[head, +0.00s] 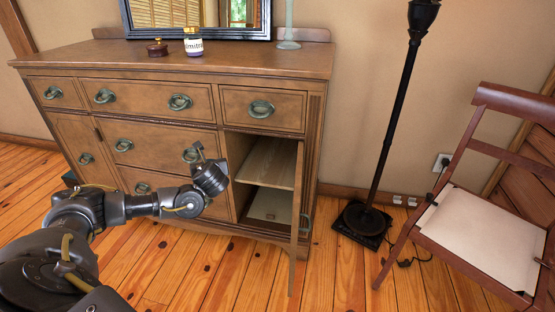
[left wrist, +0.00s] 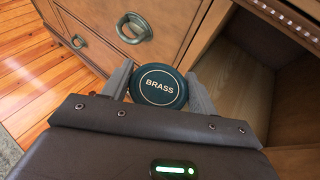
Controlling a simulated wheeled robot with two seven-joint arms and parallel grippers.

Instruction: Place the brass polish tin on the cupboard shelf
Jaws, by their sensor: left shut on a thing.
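The brass polish tin (left wrist: 160,86) is a round dark green tin lettered "BRASS". In the left wrist view it sits between the two fingers of my left gripper (left wrist: 160,92), which is shut on it. In the head view my left gripper (head: 212,176) is in front of the dresser, just left of the open cupboard; I cannot make out the tin there. The cupboard shelf (head: 270,162) is a bare light-wood board inside the right compartment, and it also shows in the left wrist view (left wrist: 238,78). My right gripper is not in view.
The cupboard door (head: 297,222) stands open toward me, on the compartment's right. A drawer front (head: 262,109) lies above the opening. A small jar (head: 193,45) and a mirror stand on the dresser top (head: 110,56). A lamp (head: 362,215) and chair (head: 480,235) are to the right.

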